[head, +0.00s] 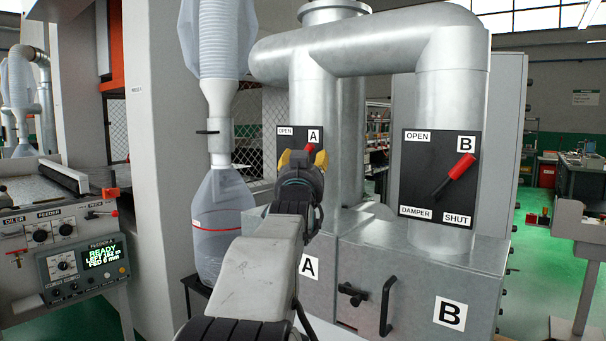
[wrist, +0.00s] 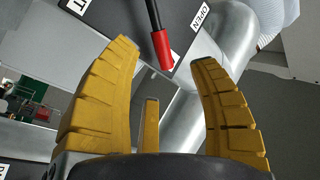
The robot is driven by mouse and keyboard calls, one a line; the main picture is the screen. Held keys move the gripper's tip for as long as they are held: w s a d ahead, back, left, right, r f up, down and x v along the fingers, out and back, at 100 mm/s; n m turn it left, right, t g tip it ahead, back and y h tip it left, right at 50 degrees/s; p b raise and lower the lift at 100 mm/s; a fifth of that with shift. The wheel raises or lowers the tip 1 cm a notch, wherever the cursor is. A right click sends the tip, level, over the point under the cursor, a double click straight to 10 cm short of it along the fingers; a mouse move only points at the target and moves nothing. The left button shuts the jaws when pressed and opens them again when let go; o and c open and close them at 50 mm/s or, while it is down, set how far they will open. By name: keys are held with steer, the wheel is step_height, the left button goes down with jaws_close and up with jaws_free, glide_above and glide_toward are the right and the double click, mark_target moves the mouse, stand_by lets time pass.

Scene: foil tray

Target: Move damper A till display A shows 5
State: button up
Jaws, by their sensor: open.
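Damper A's black plate (head: 286,135) is on the left duct, marked OPEN and A, partly hidden behind my gripper. Its lever has a red grip (head: 309,148), which points up and right in the head view. My gripper (head: 302,158) is open in front of that plate. In the wrist view the lever's red grip (wrist: 164,50) shows between the yellow fingertips, with gaps on both sides; whether it lies at their depth I cannot tell. I cannot make out a display on damper A's duct.
Damper B's plate (head: 418,160) with a red lever (head: 457,178) is on the right duct. A clear bag (head: 222,228) hangs left of my arm. A metal cabinet (head: 400,262) stands below the ducts. A machine's green screen (head: 103,254) at far left reads READY.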

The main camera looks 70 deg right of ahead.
steer(key=shift+v, duration=2.5)
